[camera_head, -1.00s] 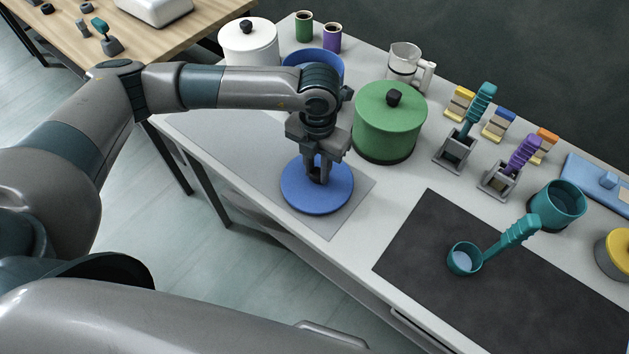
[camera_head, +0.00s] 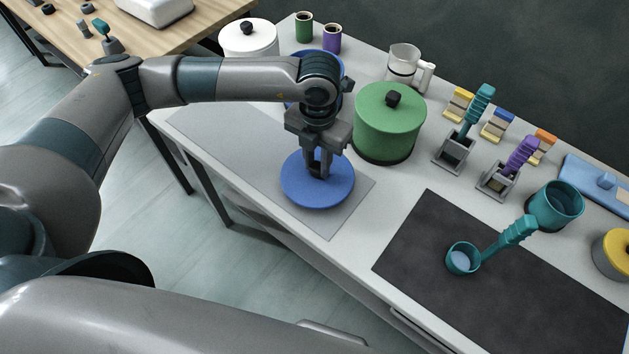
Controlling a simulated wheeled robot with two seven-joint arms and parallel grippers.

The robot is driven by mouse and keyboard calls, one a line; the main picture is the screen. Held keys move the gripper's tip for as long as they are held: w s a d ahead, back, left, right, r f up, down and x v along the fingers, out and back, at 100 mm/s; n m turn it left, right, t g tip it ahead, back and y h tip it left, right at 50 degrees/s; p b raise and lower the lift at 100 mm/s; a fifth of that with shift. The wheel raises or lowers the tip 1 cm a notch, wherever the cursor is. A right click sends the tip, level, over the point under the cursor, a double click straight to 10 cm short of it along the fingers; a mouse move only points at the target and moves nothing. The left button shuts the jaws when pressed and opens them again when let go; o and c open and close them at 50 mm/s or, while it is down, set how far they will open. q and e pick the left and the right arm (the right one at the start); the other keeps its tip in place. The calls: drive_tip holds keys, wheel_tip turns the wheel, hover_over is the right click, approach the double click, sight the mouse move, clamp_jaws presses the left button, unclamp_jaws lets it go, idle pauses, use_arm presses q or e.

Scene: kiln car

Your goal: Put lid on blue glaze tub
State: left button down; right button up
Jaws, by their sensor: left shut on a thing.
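The round blue lid (camera_head: 330,195) is in the head view, above the grey mat on the near side of the bench. My left gripper (camera_head: 318,172) points down over its middle and is shut on its knob, which the fingers mostly hide. The lid looks roughly level. The blue glaze tub (camera_head: 343,67) stands farther back, behind my left wrist and forearm, which hide most of it. Only parts of its rim and side show, and its opening is largely hidden. My right gripper is not in view.
A green lidded tub (camera_head: 388,128) stands close to the right of my left gripper. A white lidded tub (camera_head: 248,42) stands left of the blue tub. Two small cups (camera_head: 304,27) and a clear jug (camera_head: 403,62) are behind. A teal ladle (camera_head: 510,236) lies on the dark mat (camera_head: 425,235).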

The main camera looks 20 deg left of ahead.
use_arm(q)
drive_tip(key=shift+r, duration=0.35)
idle(0.3)
drive_tip(key=m, duration=0.2)
drive_tip(key=a+r+m, duration=0.1)
drive_tip(key=m, duration=0.1)
drive_tip(key=r+m, duration=0.1)
drive_tip(key=m, duration=0.1)
drive_tip(key=shift+s+a+r+m, duration=0.15)
drive_tip(key=shift+s+r+m, duration=0.1)
drive_tip(key=shift+s+m, duration=0.15)
drive_tip(key=m, duration=0.2)
drive_tip(key=r+m, duration=0.1)
drive_tip(key=shift+s+a+r+m, duration=0.1)
drive_tip(key=shift+s+a+m, duration=0.1)
drive_tip(key=shift+a+m, duration=0.1)
drive_tip(key=s+a+r+m, duration=0.2)
drive_tip(key=r+m, duration=0.1)
drive_tip(key=m, duration=0.8)
drive_tip(key=s+a+r+m, duration=0.2)
drive_tip(key=r+m, duration=0.2)
drive_tip(key=m, duration=0.7)
drive_tip(key=shift+m, duration=0.4)
drive_tip(key=shift+w+a, duration=0.1)
